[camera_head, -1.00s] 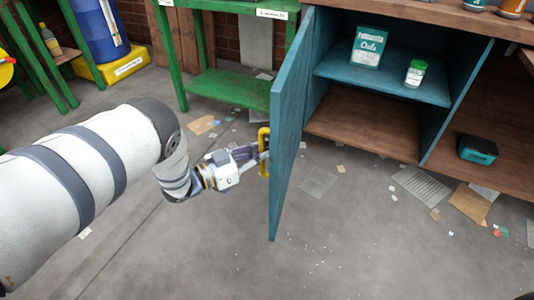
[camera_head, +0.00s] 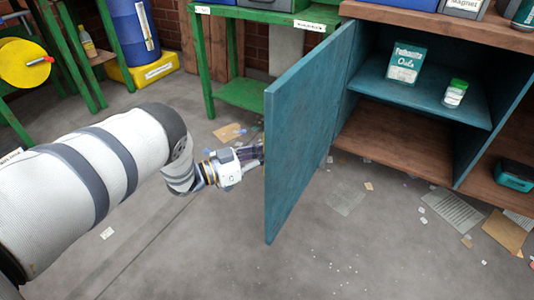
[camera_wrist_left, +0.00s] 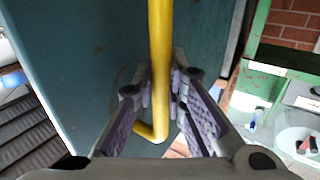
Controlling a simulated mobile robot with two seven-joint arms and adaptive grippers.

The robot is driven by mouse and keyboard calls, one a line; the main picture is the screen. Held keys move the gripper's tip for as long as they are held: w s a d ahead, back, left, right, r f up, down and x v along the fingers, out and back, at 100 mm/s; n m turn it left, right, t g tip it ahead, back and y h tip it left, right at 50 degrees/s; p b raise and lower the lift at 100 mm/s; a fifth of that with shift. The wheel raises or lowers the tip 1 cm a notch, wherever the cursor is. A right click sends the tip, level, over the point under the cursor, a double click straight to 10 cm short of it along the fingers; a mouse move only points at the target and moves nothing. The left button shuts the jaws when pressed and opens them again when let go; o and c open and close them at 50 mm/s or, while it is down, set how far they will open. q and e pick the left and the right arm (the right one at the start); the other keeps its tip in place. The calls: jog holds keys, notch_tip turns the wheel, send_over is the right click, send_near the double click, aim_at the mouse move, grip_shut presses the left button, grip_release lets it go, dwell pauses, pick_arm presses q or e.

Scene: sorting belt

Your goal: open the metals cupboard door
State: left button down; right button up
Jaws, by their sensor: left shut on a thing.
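The teal cupboard door (camera_head: 308,130) stands swung open at the left side of the cupboard. Its inner face is towards the head camera. My left gripper (camera_head: 256,156) is at the door's far side, with its fingertips hidden behind the door edge. In the left wrist view the yellow handle (camera_wrist_left: 159,70) runs between the two purple-padded fingers of my left gripper (camera_wrist_left: 163,105), which is shut on it. The handle is hidden in the head view. My right gripper is not in view.
Inside the cupboard, an oats box (camera_head: 406,64) and a green-capped jar (camera_head: 455,94) stand on a teal shelf (camera_head: 420,96). A green bench (camera_head: 242,94) is behind the door. Papers (camera_head: 453,211) litter the floor; the floor in front is otherwise open.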

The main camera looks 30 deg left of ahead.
pick_arm(q)
jog(key=c, duration=1.9)
grip_release()
jog(key=v, duration=1.2)
